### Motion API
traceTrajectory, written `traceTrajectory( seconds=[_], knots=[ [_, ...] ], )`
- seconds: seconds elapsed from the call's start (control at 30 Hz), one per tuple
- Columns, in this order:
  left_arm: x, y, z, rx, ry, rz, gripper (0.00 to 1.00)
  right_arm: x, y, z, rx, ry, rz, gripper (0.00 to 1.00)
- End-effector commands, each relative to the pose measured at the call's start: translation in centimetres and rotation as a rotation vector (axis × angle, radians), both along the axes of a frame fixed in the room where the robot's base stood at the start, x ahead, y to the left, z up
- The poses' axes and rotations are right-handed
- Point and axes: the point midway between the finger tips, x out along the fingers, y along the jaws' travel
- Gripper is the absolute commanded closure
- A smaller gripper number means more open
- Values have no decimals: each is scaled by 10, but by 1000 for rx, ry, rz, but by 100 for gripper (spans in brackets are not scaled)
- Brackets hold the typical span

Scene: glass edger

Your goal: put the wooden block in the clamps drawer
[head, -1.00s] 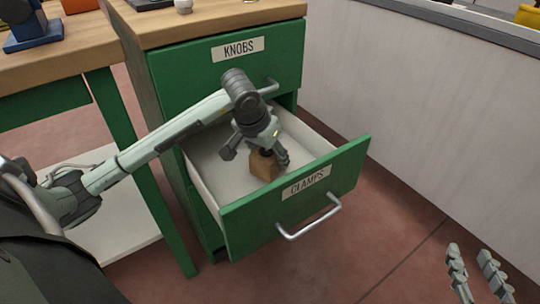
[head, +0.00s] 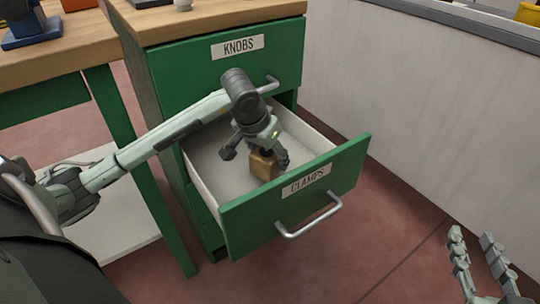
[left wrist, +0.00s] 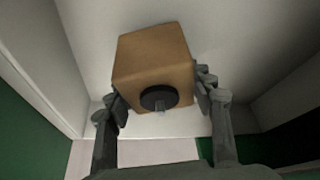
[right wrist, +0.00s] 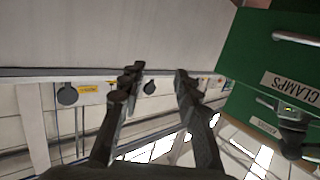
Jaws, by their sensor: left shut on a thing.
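The wooden block (head: 264,166) is a small brown cube, inside the open clamps drawer (head: 205,186). The drawer has a green front with a CLAMPS label and a pale interior. My left gripper (head: 257,152) reaches into the drawer from above and is shut on the block. In the left wrist view the block (left wrist: 153,60) sits between the fingers, with a dark round knob on its near face. I cannot tell whether the block touches the drawer floor. My right gripper (head: 480,270) is open and empty, low at the right, away from the drawer; its fingers also show in the right wrist view (right wrist: 158,85).
The closed knobs drawer (head: 200,80) is directly above the open one, under a wooden top (head: 220,20). A green-legged bench (head: 115,120) stands at the left. A pale panel (head: 420,120) stands at the right. The red floor (head: 350,250) in front is clear.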

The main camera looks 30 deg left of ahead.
Motion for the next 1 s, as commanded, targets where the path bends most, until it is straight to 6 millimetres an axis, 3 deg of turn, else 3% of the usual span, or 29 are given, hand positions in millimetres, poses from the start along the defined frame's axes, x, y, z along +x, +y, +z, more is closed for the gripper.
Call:
traceTrajectory(
  seconds=[0.73,0.77,0.9,1.0],
  knots=[
    [0,0,-3,1,-1,1,80,1,9,19,38,-84,17,68],
    [0,0,-3,1,0,1,45,1,9,19,38,-84,17,68],
    [0,0,-3,0,0,1,28,1,9,19,37,-82,17,68],
    [0,0,-3,0,0,1,27,1,9,19,37,-82,17,68]
  ],
)
